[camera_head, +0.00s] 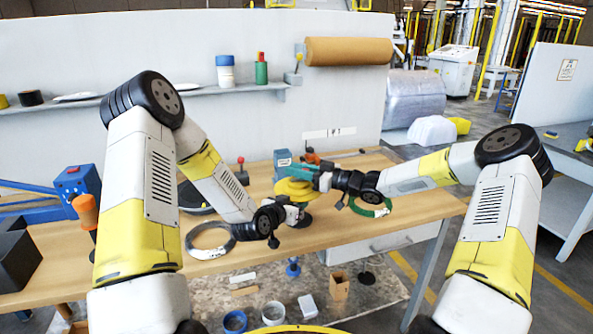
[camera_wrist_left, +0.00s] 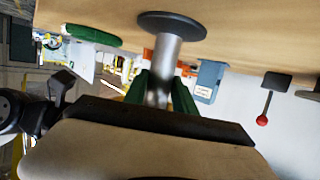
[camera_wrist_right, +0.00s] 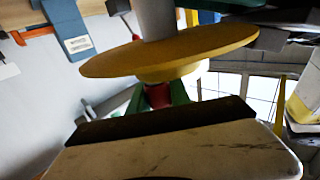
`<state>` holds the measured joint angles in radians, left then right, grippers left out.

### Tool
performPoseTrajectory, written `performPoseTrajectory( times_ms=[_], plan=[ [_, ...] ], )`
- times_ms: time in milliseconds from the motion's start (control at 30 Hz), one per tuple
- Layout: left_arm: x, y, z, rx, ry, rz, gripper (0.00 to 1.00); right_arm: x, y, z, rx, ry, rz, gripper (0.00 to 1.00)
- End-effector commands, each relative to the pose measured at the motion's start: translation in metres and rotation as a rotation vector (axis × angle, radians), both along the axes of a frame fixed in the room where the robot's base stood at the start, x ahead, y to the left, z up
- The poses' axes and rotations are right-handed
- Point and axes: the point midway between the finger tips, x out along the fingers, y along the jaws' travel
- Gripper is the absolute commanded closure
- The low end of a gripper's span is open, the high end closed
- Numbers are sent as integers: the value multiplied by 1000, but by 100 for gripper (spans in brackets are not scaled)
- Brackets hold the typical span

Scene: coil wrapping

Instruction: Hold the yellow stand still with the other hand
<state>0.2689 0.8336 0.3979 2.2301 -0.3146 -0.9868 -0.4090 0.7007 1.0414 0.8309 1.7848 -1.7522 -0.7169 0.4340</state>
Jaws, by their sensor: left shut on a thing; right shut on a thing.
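The yellow stand (camera_head: 291,189) has a broad yellow disc on a grey metal post with a dark round base, near the middle of the table. In the left wrist view, which is upside down, my left gripper (camera_wrist_left: 160,92) is shut on the grey post (camera_wrist_left: 164,68) above the dark base (camera_wrist_left: 172,24). In the right wrist view, the yellow disc (camera_wrist_right: 190,50) spans the frame. My right gripper (camera_wrist_right: 157,97) is shut on a red piece (camera_wrist_right: 157,95) at the disc's hub. In the head view, the left gripper (camera_head: 297,208) is low beside the stand and the right gripper (camera_head: 322,180) is higher, on its right.
A green coil (camera_head: 370,207) lies right of the stand, and a grey coil (camera_head: 208,240) lies to the left. A blue-grey box (camera_head: 283,160) and a red-knobbed lever (camera_head: 241,172) stand behind. A brown roll (camera_head: 348,51) hangs on the wall. The table's right front is clear.

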Motion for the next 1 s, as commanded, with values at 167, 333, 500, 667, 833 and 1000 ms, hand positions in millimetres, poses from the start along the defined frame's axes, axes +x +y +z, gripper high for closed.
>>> performPoseTrajectory(
  times_ms=[167,333,500,667,833,1000],
  plan=[
    [-1,0,-1,3,2,-2,100,1,-1,1,0,-1,2,100],
    [-1,0,-1,3,2,-1,100,1,-1,1,0,-1,1,100],
    [0,1,-1,2,2,1,100,0,-1,0,-1,0,1,54],
    [0,1,-1,3,2,2,100,0,0,0,-1,0,2,54],
    [0,2,-1,2,2,3,100,-1,-3,0,-2,1,2,54],
    [0,2,-1,2,2,3,100,-10,-22,0,-3,0,-1,54]
  ],
)
